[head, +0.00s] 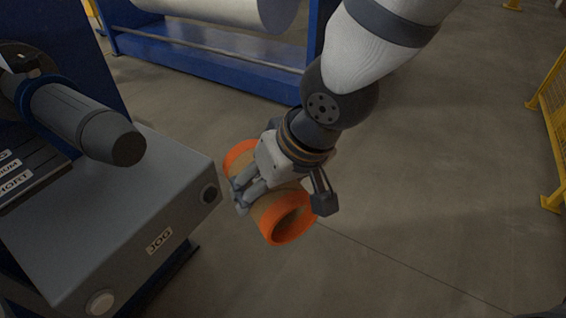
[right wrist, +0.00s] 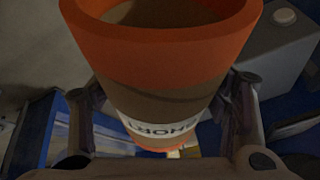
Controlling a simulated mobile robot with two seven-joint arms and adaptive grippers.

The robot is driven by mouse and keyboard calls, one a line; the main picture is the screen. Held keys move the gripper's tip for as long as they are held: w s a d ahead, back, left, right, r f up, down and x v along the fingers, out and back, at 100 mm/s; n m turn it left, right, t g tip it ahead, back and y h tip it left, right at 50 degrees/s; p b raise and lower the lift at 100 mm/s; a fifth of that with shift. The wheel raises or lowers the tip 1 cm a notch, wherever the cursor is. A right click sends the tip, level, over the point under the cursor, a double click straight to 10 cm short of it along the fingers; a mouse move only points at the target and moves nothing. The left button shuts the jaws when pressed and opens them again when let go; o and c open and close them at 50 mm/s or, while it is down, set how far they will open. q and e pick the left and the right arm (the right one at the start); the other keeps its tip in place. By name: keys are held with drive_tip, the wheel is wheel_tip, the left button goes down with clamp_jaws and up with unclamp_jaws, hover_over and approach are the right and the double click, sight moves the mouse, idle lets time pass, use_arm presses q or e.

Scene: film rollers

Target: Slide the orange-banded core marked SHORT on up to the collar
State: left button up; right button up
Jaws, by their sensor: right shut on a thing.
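The orange-banded core (head: 268,214) is a brown tube with an orange band at each end. My right gripper (head: 258,190) is shut around its middle and holds it in the air, over the floor. In the right wrist view the core (right wrist: 165,75) fills the middle between the two fingers, and a white label with dark letters shows partly on its side. A grey shaft (head: 85,122) sticks out of the machine at the left, apart from the core and with its end bare. My left gripper is not in view.
A grey machine box (head: 120,225) marked JOG, with a white button and a dark button, lies below the shaft, close left of the core. Label plates, one reading SHORT (head: 15,183), sit at the left edge. A blue frame (head: 210,62) with a large roll stands behind. Yellow fencing (head: 550,130) is at right.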

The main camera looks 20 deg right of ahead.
drive_tip(key=s+a+r+n+g+y, duration=0.45)
drive_tip(key=s+a+r, duration=0.25)
drive_tip(key=s+r, duration=0.3)
drive_tip(key=w+a+r, duration=0.1)
drive_tip(key=w+a, duration=0.3)
drive_tip(key=w, duration=0.2)
drive_tip(key=shift+w+t, duration=0.4)
drive_tip(key=shift+t, duration=0.05)
drive_tip(key=shift+a+y, duration=0.1)
drive_tip(key=shift+y, duration=0.15)
drive_tip(key=shift+r, duration=0.1)
